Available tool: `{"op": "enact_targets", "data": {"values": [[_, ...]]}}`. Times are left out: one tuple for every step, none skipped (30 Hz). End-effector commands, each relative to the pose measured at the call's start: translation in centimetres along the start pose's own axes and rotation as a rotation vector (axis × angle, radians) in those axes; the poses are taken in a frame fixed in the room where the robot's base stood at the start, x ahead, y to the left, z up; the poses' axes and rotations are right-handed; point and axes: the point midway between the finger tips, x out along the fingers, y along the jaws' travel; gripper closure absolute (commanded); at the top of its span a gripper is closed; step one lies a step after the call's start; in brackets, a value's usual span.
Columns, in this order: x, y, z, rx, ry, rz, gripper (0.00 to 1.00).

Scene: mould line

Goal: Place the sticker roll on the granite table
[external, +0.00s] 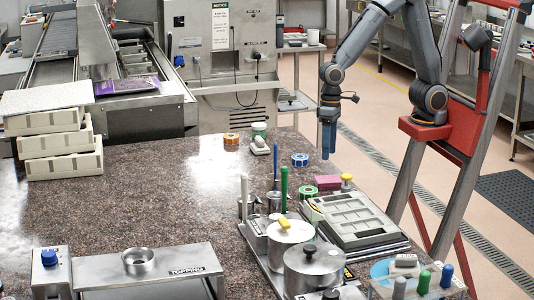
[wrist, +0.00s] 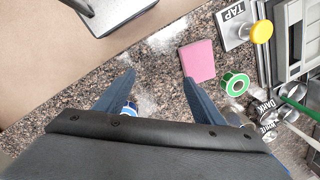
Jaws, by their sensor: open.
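Several tape-like rolls lie on the speckled granite table (external: 150,215): an orange one (external: 231,142), a blue one (external: 300,163) and a green one (external: 301,193). I cannot tell which is the sticker roll. My gripper (external: 328,142) hangs fingers-down near the table's right edge, just right of the blue roll, open with nothing between its fingers. In the wrist view, its spread fingers (wrist: 158,62) frame bare granite. The blue roll (wrist: 131,105) is partly hidden by the left finger and palm. The green roll (wrist: 226,80) lies right of the right finger.
A pink pad (wrist: 199,60) lies near the right finger. A grey mould tray (external: 362,222), lidded steel pots (external: 312,268) and upright tools (external: 284,185) crowd the table's right front. Stacked cream trays (external: 62,165) stand left. The middle of the table is clear.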

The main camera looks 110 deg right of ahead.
Motion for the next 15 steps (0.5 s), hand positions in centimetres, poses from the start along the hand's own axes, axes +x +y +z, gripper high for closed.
{"op": "enact_targets", "data": {"values": [[0.3,2.2,1.1,-0.126,0.022,0.020,0.37],[0.5,3.3,1.6,-0.203,0.034,0.030,0.37],[0.8,4.6,2.3,-0.299,0.048,0.044,0.37],[0.9,5.4,2.7,-0.363,0.055,0.054,0.37],[1.1,6.2,3.1,-0.421,0.062,0.062,0.37],[1.2,7.0,3.6,-0.489,0.069,0.072,0.37],[1.4,7.5,4.0,-0.530,0.072,0.078,0.37],[1.4,7.9,4.2,-0.566,0.076,0.083,0.37],[1.5,8.4,4.4,-0.602,0.079,0.088,0.37],[1.6,8.6,4.6,-0.622,0.081,0.091,0.37],[1.6,8.7,4.7,-0.637,0.081,0.093,0.37],[1.7,8.9,4.8,-0.649,0.082,0.095,0.37],[1.7,8.9,4.8,-0.655,0.082,0.096,0.37],[1.7,8.9,4.8,-0.657,0.083,0.096,0.37],[1.7,8.9,4.8,-0.657,0.082,0.096,0.37]]}}
